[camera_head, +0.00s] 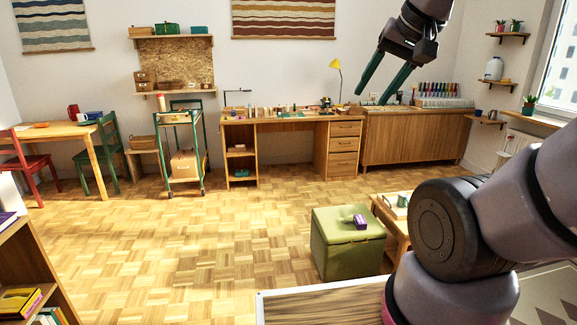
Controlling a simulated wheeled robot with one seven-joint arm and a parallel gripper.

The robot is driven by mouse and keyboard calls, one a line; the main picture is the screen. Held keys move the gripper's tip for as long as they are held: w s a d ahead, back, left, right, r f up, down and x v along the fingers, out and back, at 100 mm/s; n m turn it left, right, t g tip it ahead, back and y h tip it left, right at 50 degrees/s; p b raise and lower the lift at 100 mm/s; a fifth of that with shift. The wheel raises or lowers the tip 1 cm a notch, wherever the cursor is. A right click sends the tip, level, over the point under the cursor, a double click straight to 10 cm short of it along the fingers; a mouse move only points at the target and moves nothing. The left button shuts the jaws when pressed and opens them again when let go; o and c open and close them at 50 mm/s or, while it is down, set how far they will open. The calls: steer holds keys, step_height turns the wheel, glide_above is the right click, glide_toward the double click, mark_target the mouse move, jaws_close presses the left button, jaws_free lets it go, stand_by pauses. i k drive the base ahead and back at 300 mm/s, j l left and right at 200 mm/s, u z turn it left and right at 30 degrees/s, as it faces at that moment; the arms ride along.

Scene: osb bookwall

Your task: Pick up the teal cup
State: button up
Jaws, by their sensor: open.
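A small teal cup (403,199) stands on a low wooden side table (386,213) right of the green ottoman. It is small in view, and my arm stands close on its right. My gripper (371,97) is raised at the upper right, its two long green fingers pointing down and left. The fingers are apart with nothing between them. In the picture the gripper is well above the cup and not touching it.
The green ottoman (345,259) has a purple item (360,221) on top. A desk (290,123) and wooden sideboard (415,141) line the back wall. A trolley (183,155) stands farther left. The parquet floor (200,245) is open in the middle.

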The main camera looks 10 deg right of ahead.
mark_target(402, 200)
steer(key=i+z, duration=0.45)
steer(key=i+j+z, duration=0.2)
steer(key=i+z, duration=0.3)
steer(key=i+l+z, duration=0.1)
steer(key=i+z, duration=0.7)
steer(key=i+l+u, duration=0.15)
steer(key=i, duration=0.25)
steer(key=i+l+u, duration=0.15)
steer(key=i, duration=0.25)
steer(key=i+l+u, duration=0.4)
steer(key=i+l, duration=0.05)
steer(key=l, duration=0.05)
